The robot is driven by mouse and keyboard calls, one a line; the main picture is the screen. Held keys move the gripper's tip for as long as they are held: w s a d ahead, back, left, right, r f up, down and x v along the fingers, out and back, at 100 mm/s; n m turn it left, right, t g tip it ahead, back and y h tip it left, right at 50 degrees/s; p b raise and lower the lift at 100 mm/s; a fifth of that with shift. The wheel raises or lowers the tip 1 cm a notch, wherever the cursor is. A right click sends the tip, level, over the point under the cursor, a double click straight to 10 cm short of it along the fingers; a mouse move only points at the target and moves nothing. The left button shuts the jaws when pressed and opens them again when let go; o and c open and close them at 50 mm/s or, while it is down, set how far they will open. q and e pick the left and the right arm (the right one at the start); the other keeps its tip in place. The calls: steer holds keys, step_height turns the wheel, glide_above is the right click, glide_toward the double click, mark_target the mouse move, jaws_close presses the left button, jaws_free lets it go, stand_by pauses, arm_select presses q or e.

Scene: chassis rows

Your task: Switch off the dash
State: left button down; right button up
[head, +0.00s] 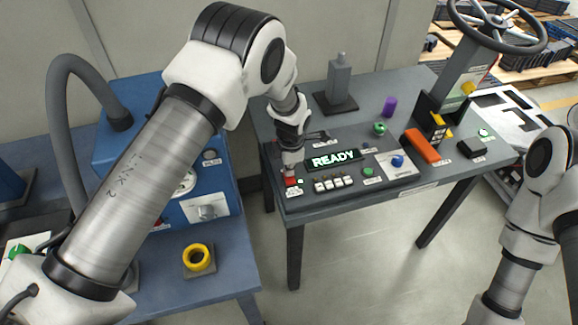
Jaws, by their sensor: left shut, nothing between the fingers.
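I cannot tell whether the fingertips touch the switch. My right arm shows at the right edge, and its gripper is not in view.
The dash also has several white keys (334,183), a green knob (380,128) and a blue knob (398,161). An orange block (422,147) lies to the right. A blue machine (212,190) stands on the left bench, near a yellow ring (197,257). A steering wheel (498,20) rises behind.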

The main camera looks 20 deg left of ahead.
arm_select(q)
steer(key=shift+f, duration=0.1)
steer(key=shift+w+a+f+g, duration=0.1)
steer(key=shift+f+g, duration=0.15)
steer(key=shift+g, duration=0.05)
steer(key=shift+s+d+r, duration=0.15)
steer(key=shift+s+d, duration=0.1)
steer(key=shift+s, duration=0.2)
steer(key=shift+s+d, duration=0.2)
steer(key=shift+s, duration=0.05)
